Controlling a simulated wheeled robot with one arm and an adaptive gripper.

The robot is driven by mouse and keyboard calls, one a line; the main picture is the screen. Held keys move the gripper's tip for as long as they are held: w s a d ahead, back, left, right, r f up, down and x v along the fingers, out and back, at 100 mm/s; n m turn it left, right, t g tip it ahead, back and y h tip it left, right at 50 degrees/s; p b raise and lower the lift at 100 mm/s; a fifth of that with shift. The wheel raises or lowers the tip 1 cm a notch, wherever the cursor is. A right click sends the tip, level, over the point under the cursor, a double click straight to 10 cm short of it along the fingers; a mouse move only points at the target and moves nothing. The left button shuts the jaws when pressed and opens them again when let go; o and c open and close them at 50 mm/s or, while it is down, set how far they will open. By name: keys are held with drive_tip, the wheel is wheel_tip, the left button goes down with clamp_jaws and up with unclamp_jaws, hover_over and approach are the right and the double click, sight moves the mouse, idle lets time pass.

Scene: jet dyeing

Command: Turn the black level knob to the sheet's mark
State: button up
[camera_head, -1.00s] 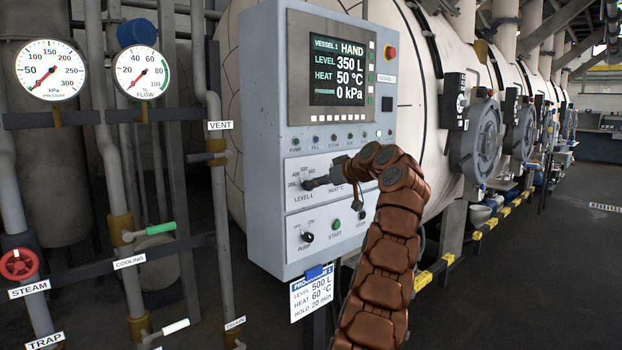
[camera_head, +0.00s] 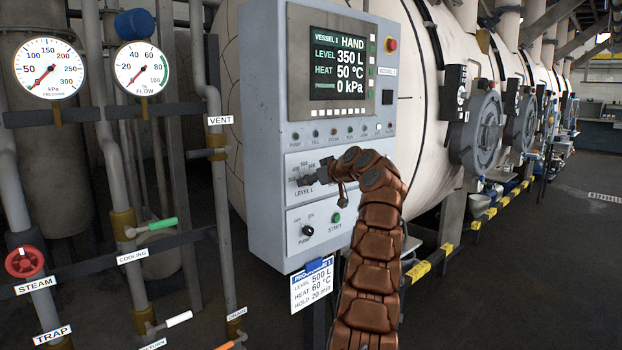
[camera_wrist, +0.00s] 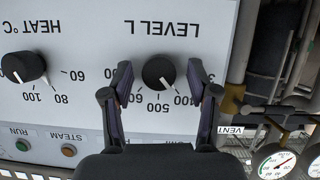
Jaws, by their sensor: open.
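The black level knob (camera_wrist: 158,70) sits on the grey panel under the upside-down LEVEL L label in the wrist view. Its white pointer is towards 400, short of 500. My gripper (camera_wrist: 163,78) is open, with one finger on each side of the knob and a gap to each. In the head view my gripper (camera_head: 322,175) covers most of the level dial. The sheet (camera_head: 312,286) hangs below the panel and reads level 500 L, heat 60 °C, hold 20 min. The display (camera_head: 338,65) reads level 350 L, heat 50 °C, 0 kPa.
The heat knob (camera_wrist: 23,67) is beside the level knob. The pump knob (camera_head: 307,231) and green start button (camera_head: 336,218) are below it. Pipes with a red steam wheel (camera_head: 25,262) stand at the left. The floor at the right is open.

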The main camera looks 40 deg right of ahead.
clamp_jaws()
idle(0.5)
drive_tip(key=shift+r+p, duration=0.1)
drive_tip(key=shift+p, duration=0.45)
drive_tip(key=m+y+p, duration=0.1)
drive_tip(key=p, duration=0.3)
drive_tip(key=m+y+p, duration=0.1)
drive_tip(key=m+p, duration=0.1)
drive_tip(key=p, duration=0.2)
drive_tip(key=m+y+p, duration=0.1)
drive_tip(key=m+p, duration=0.1)
drive_tip(key=p, duration=0.2)
drive_tip(key=shift+d+y, duration=0.3)
drive_tip(key=shift+y, duration=0.1)
drive_tip(key=shift+p, duration=0.35)
